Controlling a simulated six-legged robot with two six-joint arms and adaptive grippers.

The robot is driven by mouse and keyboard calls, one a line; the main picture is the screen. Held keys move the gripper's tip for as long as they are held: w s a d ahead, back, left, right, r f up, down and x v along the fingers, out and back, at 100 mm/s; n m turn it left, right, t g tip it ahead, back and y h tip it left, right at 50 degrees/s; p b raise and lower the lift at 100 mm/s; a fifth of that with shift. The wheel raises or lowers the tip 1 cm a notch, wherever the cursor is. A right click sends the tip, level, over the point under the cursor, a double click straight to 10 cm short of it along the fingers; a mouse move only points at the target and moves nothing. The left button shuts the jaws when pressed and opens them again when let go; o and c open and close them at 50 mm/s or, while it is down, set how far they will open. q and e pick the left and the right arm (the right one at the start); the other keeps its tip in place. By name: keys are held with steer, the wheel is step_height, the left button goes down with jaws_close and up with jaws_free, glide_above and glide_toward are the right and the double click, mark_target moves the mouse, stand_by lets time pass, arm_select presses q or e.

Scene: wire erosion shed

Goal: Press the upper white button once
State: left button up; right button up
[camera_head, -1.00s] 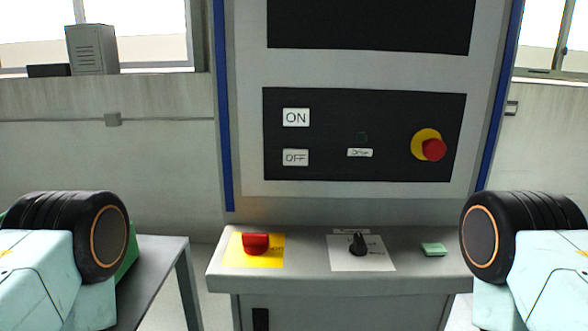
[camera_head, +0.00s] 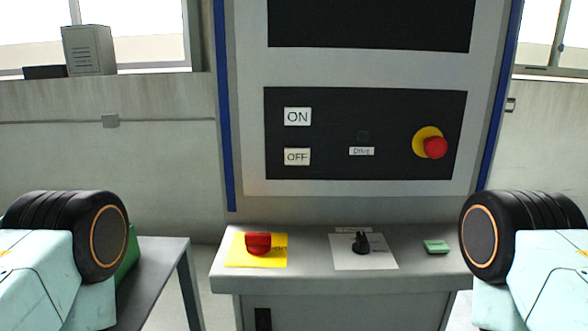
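The upper white button (camera_head: 297,117), marked ON, sits on the dark panel (camera_head: 340,108) of the machine. A second white button (camera_head: 297,157), marked OFF, is straight below it. Nothing covers either button. My two arms show only as light blue links with black joints at the lower left and lower right corners. Both are well apart from the panel. Neither gripper shows in this view.
A red knob on a yellow disc (camera_head: 434,147) is at the panel's right. The ledge (camera_head: 310,277) below holds a red switch (camera_head: 258,243), a black rotary knob (camera_head: 360,243) and a green block (camera_head: 436,247). A grey table (camera_head: 160,262) stands at left.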

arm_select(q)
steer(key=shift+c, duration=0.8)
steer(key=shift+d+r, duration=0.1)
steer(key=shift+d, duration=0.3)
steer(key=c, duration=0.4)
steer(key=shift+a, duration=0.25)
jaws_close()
